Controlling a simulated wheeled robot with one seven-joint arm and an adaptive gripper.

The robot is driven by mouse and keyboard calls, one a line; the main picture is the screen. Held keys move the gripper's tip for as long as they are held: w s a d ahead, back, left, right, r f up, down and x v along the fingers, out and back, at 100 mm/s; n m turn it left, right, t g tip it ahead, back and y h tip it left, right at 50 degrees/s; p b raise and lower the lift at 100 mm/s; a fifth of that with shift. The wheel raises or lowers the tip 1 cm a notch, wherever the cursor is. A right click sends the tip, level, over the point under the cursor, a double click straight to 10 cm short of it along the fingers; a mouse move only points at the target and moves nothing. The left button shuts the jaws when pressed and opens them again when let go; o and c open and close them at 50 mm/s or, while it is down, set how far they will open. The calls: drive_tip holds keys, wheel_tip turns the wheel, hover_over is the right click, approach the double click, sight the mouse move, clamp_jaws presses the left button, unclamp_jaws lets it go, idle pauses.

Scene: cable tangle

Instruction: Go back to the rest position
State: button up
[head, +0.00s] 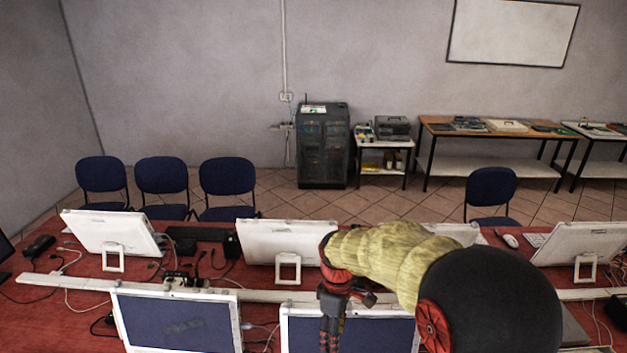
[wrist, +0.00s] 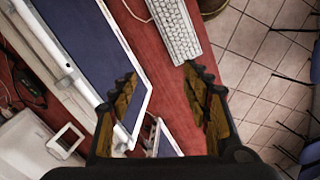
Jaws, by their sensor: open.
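My gripper (head: 332,325) shows in the head view at the end of my arm, pointing down in front of the near right monitor, its tips close to the lower picture edge. In the wrist view my gripper (wrist: 160,95) has its two fingers wide apart with nothing between them. Below the gap lie the red table top (wrist: 172,88) and part of a white-framed monitor (wrist: 85,40). My arm covers part of the table and monitors in the head view.
White monitors (head: 110,228) stand in rows on the red table (head: 60,290), with loose cables and black adapters among them. A white keyboard (wrist: 175,30) lies ahead of the fingers. Blue chairs (head: 228,177) stand beyond the table. A dark cabinet (head: 323,150) stands by the wall.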

drive_tip(key=s+d+r+m+t+b, duration=0.2)
drive_tip(key=s+d+m+b, duration=0.4)
drive_tip(key=s, duration=0.5)
drive_tip(key=s+d+r+m+t+b, duration=0.2)
drive_tip(key=s+d+m+t+b, duration=0.2)
drive_tip(key=s+d+m+b, duration=0.3)
drive_tip(key=shift+s+d+r+t+b, duration=0.35)
drive_tip(key=shift+s+b, duration=0.65)
drive_tip(key=shift+s, duration=1.45)
drive_tip(key=shift+a, duration=0.15)
